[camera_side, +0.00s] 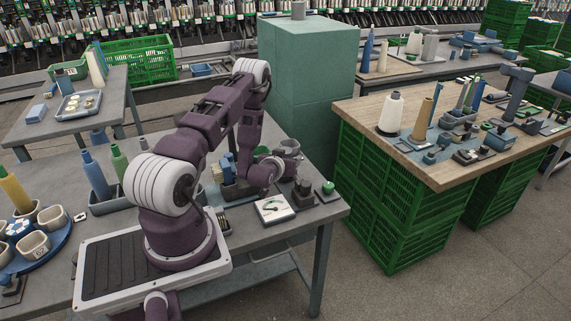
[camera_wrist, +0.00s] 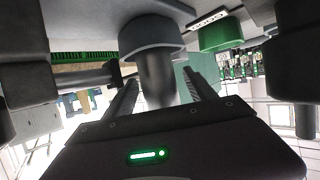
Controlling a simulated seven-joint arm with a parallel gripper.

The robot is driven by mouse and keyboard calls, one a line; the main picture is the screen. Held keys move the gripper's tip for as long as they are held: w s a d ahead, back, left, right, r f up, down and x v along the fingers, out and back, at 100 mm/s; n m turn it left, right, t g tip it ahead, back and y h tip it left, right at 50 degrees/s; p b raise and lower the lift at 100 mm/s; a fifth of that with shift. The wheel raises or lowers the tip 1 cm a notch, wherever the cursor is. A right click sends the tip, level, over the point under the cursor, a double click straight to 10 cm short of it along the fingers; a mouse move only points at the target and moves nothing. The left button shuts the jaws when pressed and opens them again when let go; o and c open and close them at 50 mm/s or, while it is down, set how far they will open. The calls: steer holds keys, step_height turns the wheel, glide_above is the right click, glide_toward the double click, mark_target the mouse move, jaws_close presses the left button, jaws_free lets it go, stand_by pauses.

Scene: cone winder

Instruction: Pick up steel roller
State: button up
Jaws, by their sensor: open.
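A dark grey metal cylinder with a wider round collar, which looks like the steel roller (camera_wrist: 158,75), shows in the middle of the wrist view. My gripper (camera_wrist: 160,82) is open, with one ribbed finger on each side of this cylinder and visible gaps between. I cannot tell whether either finger touches it. In the side view a dark, short upright piece (camera_side: 303,188) on a small base at the table's right end may be the same thing. My wrist is low beside it there, and the fingertips are hard to make out.
A green knob (camera_side: 327,187) on a pad stands close by, and a green piece shows in the wrist view (camera_wrist: 220,36). A green cabinet (camera_side: 310,85) stands beyond the table.

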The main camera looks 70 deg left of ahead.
steer(key=shift+x, duration=1.2)
jaws_close()
